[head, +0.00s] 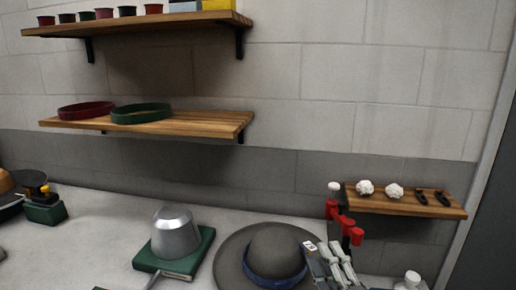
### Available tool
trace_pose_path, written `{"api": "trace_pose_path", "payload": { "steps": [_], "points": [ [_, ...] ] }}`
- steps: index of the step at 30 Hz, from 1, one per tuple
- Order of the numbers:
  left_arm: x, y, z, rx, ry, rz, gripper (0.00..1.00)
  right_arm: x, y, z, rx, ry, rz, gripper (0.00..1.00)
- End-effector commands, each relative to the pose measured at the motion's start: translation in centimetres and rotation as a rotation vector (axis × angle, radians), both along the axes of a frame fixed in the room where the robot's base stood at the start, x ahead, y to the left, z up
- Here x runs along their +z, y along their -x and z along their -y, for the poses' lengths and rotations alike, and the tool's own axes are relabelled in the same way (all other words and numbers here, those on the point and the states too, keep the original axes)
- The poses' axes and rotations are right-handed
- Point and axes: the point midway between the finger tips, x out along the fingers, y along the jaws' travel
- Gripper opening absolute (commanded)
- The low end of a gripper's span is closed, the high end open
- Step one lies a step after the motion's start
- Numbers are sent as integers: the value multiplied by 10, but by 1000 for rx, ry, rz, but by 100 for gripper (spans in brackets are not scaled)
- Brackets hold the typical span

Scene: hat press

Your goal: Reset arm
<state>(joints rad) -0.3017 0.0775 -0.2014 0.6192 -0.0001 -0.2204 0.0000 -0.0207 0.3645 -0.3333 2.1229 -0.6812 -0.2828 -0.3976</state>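My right gripper (332,264) is at the bottom, right of centre, with its grey links over the right part of a grey hat's brim. Whether it touches the hat or is open or shut cannot be told. The grey hat (273,243) has a wide brim and a blue band and lies on the counter, its right side partly hidden. My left gripper is not in view.
A metal dome (173,233) stands on a green base (197,251) left of the hat. A lower shelf (215,122) holds red (85,110) and green (141,113) bands. A small right shelf (418,208) holds white balls. Red and black parts (346,224) stand behind my gripper.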

Motion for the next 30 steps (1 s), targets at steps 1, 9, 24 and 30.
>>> {"api": "trace_pose_path", "payload": {
  "steps": [1, 9, 24, 30],
  "points": [
    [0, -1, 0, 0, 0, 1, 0, -20, 6, 14, -54, -97, -100, 40],
    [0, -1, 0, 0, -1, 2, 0, -140, 72, 69, -358, -557, -649, 40],
    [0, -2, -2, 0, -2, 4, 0, -254, 270, 61, -787, -976, -1421, 40],
    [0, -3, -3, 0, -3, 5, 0, -295, 275, 57, -825, -982, -1484, 40]
  ]
}}
